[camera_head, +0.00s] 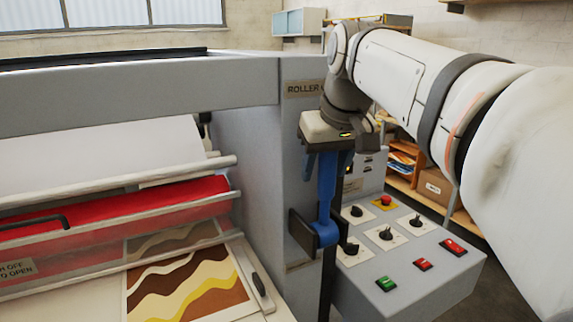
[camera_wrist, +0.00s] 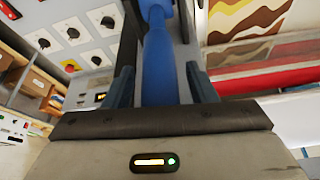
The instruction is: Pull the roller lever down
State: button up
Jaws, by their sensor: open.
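The blue roller lever (camera_head: 326,190) stands upright on the right end of the grey laminator, rising from a round blue hub at its lower end. My gripper (camera_head: 328,160) points down over the lever's upper end. Its fingers are open. In the wrist view the lever (camera_wrist: 160,60) runs between the two dark fingers of my gripper (camera_wrist: 161,82), with a gap visible on each side. The lever's top end is hidden by my gripper's body.
A grey control panel (camera_head: 405,262) with black knobs, a red button and coloured switches sits right of the lever. The laminator's red roller (camera_head: 190,198) and a striped print (camera_head: 190,285) are at left. Shelves with boxes (camera_head: 436,188) stand behind the panel.

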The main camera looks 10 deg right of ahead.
grip_shut()
dwell(0.6)
